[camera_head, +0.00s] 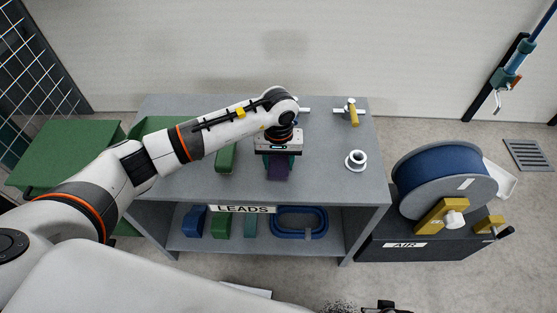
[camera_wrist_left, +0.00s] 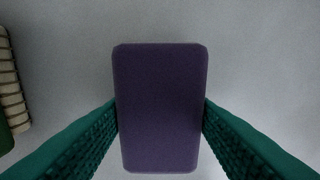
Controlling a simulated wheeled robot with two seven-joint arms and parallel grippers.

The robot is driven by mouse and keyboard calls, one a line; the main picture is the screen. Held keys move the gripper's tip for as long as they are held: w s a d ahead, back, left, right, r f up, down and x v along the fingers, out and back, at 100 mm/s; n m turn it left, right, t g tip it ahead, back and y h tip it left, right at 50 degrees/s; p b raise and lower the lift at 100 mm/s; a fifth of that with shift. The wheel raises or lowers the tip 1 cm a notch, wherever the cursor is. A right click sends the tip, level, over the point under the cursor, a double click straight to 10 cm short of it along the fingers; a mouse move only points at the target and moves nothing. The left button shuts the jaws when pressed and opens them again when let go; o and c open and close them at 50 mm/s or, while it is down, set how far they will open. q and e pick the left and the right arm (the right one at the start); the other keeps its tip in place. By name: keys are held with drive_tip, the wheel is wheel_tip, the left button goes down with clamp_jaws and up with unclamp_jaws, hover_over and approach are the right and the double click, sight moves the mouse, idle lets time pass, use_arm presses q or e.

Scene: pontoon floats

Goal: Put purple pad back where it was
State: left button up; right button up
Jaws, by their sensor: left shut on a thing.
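The purple pad (camera_head: 278,172) is at my left gripper (camera_head: 279,160), over the top of the grey bench (camera_head: 325,175). In the left wrist view the pad (camera_wrist_left: 160,108) is a rounded purple block between two green ribbed fingers, which touch its long sides. My left gripper is shut on it. I cannot tell whether the pad touches the bench top. My right gripper is at most a small dark part at the bottom edge of the head view, too cut off to read.
A green block (camera_head: 227,158) lies left of the pad; its ribbed side shows in the wrist view (camera_wrist_left: 10,85). A white ring fitting (camera_head: 356,160) and a brass valve (camera_head: 351,112) stand right. The lower shelf (camera_head: 260,243) holds blocks and a blue hose coil (camera_head: 300,235). A hose reel (camera_head: 440,185) stands right.

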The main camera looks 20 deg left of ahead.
sight(279, 162)
drive_tip(key=shift+r, duration=0.1)
idle(0.3)
use_arm(q)
drive_tip(key=o, duration=0.9)
drive_tip(key=shift+o, duration=0.2)
use_arm(e)
drive_tip(key=shift+s+r, duration=0.15)
drive_tip(key=shift+r, duration=0.05)
use_arm(q)
drive_tip(key=shift+r, duration=0.25)
wheel_tip(279, 162, up, 12)
drive_tip(key=shift+f+p, duration=0.15)
drive_tip(key=shift+p, duration=0.3)
use_arm(e)
drive_tip(key=f, duration=0.2)
drive_tip(key=s+f, duration=0.1)
drive_tip(key=shift+d+f, duration=0.15)
drive_tip(key=shift+f, duration=0.2)
use_arm(q)
drive_tip(key=shift+d, duration=0.1)
